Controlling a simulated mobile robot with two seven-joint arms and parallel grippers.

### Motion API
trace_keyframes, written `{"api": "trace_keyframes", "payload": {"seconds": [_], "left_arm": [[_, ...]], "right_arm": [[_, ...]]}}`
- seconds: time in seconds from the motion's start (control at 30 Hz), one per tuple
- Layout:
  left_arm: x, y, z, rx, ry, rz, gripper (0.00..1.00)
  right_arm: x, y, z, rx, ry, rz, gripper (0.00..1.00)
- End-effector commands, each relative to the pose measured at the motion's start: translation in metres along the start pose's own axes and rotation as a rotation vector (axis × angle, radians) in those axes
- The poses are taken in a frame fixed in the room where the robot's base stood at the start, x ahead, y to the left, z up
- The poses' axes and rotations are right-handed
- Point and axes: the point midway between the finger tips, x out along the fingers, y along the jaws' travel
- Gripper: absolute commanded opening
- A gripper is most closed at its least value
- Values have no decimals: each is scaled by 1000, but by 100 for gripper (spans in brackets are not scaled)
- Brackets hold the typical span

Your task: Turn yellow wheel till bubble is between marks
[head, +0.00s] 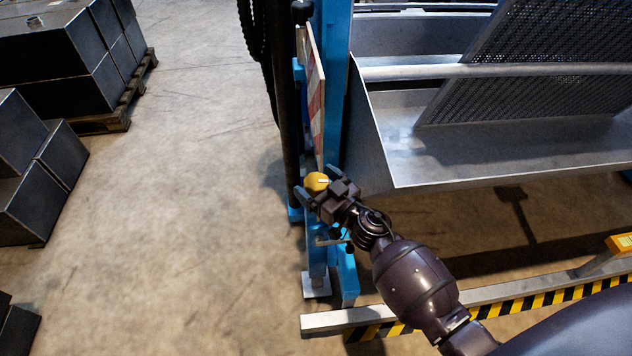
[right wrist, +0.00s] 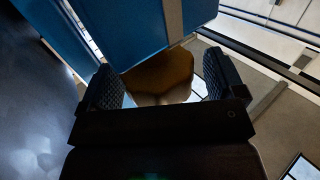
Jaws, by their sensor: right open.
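The yellow wheel (head: 317,181) is a small knob with a pale line on its face, low on the blue post's side in the head view. In the right wrist view the wheel (right wrist: 160,74) shows dull yellow-brown between the two dark fingers. My right gripper (head: 318,186) is open, with one finger on each side of the wheel. I cannot tell whether the fingers touch it. It also shows in the right wrist view (right wrist: 161,82). No bubble or marks can be made out in either view. My left gripper is not in view.
A blue post (head: 334,110) with a red-and-white panel (head: 316,95) rises beside the wheel. A metal trough (head: 480,165) and perforated screen (head: 560,60) are at right. A black-and-yellow rail (head: 500,306) runs below. Dark boxes (head: 60,45) stand left; the floor between is clear.

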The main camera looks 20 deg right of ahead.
Motion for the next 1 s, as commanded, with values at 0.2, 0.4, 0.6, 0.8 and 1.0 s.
{"api": "trace_keyframes", "payload": {"seconds": [0.2,0.4,0.6,0.8,1.0], "left_arm": [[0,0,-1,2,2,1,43],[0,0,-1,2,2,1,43],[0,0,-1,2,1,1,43],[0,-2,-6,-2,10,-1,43],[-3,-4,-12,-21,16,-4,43]], "right_arm": [[2,0,-1,-1,1,0,88],[2,0,-1,-1,1,0,73],[2,0,-1,-1,1,0,42],[3,1,-3,-4,2,-33,39],[4,1,-5,-8,3,-164,39]]}}
